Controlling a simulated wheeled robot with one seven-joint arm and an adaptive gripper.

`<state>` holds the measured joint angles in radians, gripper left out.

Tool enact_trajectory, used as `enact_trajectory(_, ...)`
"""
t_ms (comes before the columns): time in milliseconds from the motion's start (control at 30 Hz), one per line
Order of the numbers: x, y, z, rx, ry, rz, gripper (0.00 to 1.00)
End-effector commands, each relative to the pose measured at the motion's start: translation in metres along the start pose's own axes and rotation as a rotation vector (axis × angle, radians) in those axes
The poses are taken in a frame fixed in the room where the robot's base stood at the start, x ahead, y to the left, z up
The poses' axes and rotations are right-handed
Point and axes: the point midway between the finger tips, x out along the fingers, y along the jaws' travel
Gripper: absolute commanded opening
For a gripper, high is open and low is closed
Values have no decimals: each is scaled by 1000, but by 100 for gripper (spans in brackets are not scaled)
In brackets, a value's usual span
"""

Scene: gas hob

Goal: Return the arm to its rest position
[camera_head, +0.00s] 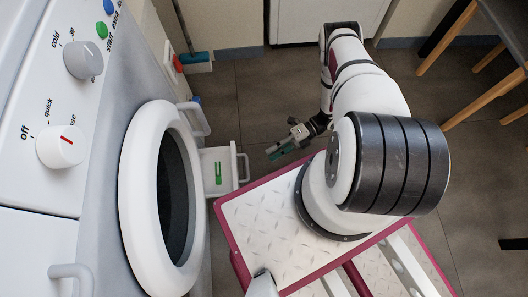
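My arm (365,90) rises from its round mount, bends away from me and comes back down toward the floor. My gripper (277,152) is small in this view, between the small white drawer and the arm's mount, apart from the washing machine. Its fingers look dark and greenish. I cannot make out whether there is a gap between them, and I see no separate object held.
A washing machine (70,120) with knobs and an open round door ring (135,200) fills the left. A small white drawer (222,172) with a green mark sticks out beside it. Wooden-legged furniture (475,95) stands at the right. Tiled floor (250,100) is clear beyond the gripper.

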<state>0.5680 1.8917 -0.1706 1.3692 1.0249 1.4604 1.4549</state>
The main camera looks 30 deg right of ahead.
Motion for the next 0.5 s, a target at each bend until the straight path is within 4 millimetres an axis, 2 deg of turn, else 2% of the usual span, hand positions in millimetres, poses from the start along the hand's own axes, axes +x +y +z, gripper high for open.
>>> enact_trajectory(133,-7,0,0,-1,0,-1,30)
enact_trajectory(500,-7,0,0,0,1,-1,30)
